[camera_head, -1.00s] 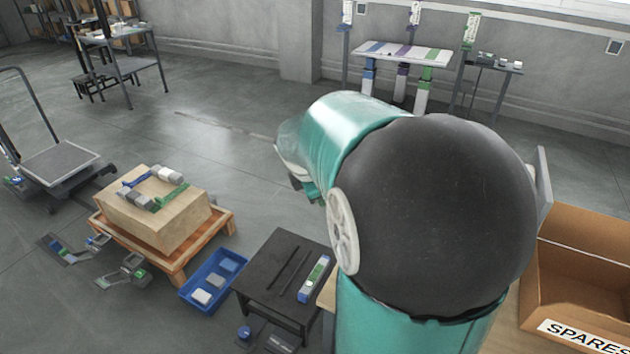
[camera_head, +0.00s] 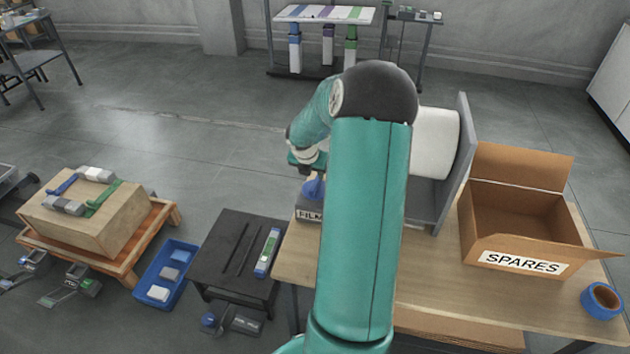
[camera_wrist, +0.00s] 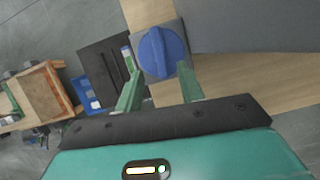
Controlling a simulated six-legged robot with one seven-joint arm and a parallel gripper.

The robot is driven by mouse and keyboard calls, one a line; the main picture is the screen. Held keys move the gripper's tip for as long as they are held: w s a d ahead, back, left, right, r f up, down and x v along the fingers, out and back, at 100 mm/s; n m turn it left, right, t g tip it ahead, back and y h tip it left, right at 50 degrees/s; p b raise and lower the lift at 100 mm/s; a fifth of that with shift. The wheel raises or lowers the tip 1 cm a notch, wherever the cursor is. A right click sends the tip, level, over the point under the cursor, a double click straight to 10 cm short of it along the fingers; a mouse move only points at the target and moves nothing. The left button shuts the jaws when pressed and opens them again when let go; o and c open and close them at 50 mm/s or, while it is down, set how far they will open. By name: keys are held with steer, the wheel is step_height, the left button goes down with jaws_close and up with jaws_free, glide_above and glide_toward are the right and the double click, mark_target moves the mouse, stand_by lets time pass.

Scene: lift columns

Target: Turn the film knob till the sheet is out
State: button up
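The film knob is a round blue dial with a raised grip bar, on a grey block, in the wrist view (camera_wrist: 158,55). In the head view the blue knob (camera_head: 314,187) is partly hidden by my arm, above a label reading "FILM" (camera_head: 310,215). A white roll (camera_head: 436,143) lies beside an upright grey panel (camera_head: 457,165); no loose sheet is clearly visible. My gripper (camera_wrist: 158,78) is open, its two green fingers apart at the near side of the knob with nothing between them. I cannot tell whether they touch it.
An open cardboard box marked "SPARES" (camera_head: 525,215) and a blue tape roll (camera_head: 602,300) are on the wooden table (camera_head: 440,290), right of my arm. A low black table (camera_head: 215,265), a blue bin (camera_head: 150,275) and an orange pallet (camera_head: 160,225) stand left.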

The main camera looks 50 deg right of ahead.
mark_target(315, 182)
steer(key=x, duration=0.7)
steer(key=shift+w, duration=0.1)
jaws_close()
